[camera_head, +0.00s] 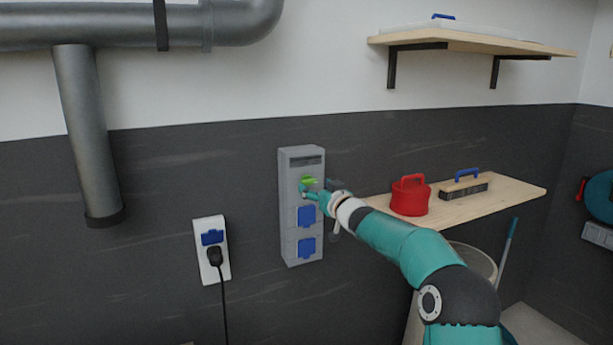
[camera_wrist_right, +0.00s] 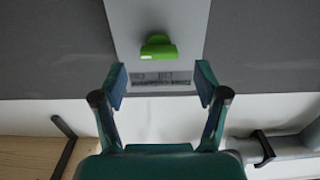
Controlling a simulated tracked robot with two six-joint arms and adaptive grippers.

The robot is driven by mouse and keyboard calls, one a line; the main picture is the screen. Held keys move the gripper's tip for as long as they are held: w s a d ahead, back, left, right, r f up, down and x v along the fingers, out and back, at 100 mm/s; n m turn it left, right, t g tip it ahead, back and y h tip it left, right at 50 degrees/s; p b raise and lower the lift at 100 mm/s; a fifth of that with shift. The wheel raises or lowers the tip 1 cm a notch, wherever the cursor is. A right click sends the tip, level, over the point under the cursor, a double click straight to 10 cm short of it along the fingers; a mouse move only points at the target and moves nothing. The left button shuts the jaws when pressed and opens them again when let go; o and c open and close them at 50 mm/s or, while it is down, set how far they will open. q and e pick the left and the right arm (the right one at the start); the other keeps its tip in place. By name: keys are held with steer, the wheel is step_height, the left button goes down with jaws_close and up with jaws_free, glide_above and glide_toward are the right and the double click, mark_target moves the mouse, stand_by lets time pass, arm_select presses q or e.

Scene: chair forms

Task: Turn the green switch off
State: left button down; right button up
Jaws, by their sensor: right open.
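The green switch (camera_head: 309,181) sits on the upper part of a grey wall box (camera_head: 288,218), above two blue socket covers. My right gripper (camera_head: 314,190) is at the front of the box, close to the switch and just below it in the head view. In the right wrist view the switch (camera_wrist_right: 158,48) lies ahead, roughly centred beyond the two fingertips of the right gripper (camera_wrist_right: 161,86). The fingers are apart with nothing between them. My left gripper is not in view.
A white socket box (camera_head: 223,262) with a black plug and cord is at the left. A wooden shelf (camera_head: 515,193) with a red container (camera_head: 410,196) and a brush (camera_head: 465,187) is at the right. A grey pipe (camera_head: 88,140) runs along the left wall.

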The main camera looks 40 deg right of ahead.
mark_target(310, 182)
steer(key=shift+p+x, duration=1.15)
steer(key=shift+x, duration=1.05)
